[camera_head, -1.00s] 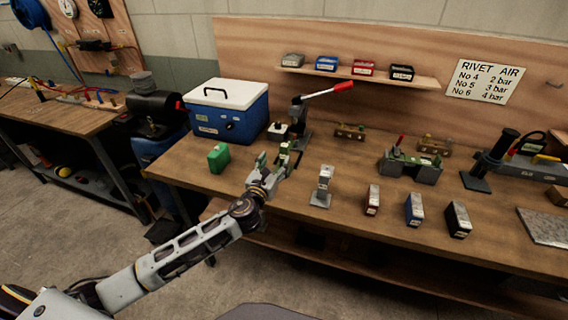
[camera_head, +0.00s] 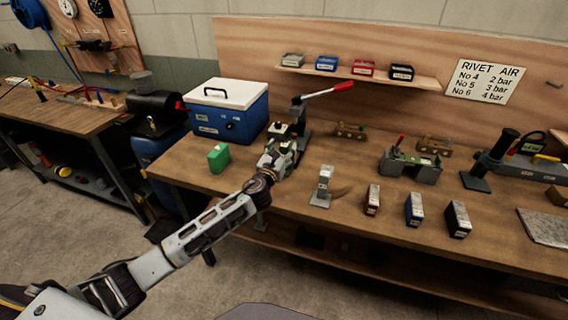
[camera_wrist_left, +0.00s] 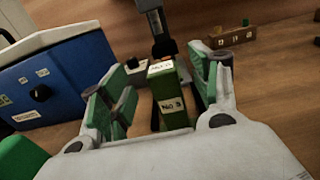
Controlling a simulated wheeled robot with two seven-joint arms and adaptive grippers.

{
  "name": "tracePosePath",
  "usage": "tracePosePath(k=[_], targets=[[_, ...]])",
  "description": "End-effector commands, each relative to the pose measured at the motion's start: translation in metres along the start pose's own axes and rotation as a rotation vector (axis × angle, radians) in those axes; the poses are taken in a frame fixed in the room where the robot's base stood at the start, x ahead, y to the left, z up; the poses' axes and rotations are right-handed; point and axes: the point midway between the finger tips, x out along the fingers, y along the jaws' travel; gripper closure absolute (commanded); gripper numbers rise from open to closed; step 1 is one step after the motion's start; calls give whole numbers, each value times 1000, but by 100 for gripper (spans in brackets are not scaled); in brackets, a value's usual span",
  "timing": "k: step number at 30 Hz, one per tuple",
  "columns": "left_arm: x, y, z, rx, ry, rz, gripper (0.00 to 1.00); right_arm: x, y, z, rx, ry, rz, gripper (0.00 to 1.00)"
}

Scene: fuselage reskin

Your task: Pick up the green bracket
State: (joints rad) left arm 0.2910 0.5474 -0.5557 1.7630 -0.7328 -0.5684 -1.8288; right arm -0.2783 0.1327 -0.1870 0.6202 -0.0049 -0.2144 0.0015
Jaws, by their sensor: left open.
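In the left wrist view the green bracket (camera_wrist_left: 172,95), an upright dark green block with white labels, one reading "No 3", stands between the two fingers of my left gripper (camera_wrist_left: 165,92). The fingers are apart, with gaps on both sides of the block. In the head view my left gripper (camera_head: 282,150) is low over the bench in front of the lever press, and it hides the bracket there. My right gripper is out of view.
A lever press (camera_head: 302,115) with a red handle stands just behind. A blue cooler (camera_head: 232,122) and a bright green block (camera_head: 218,158) are to the left. A silver-topped stand (camera_head: 322,188) and several labelled blocks, one blue (camera_head: 414,208), stand to the right.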

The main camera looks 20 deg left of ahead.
Motion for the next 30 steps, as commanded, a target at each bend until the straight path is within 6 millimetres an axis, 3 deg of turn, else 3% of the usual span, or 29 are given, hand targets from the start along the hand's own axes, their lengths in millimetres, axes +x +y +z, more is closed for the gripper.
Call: tracePosePath(k=[13,30], targets=[[5,-1,1,-1,0,0,38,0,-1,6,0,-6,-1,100],[49,-4,2,-1,0,0,38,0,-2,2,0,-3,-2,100]])
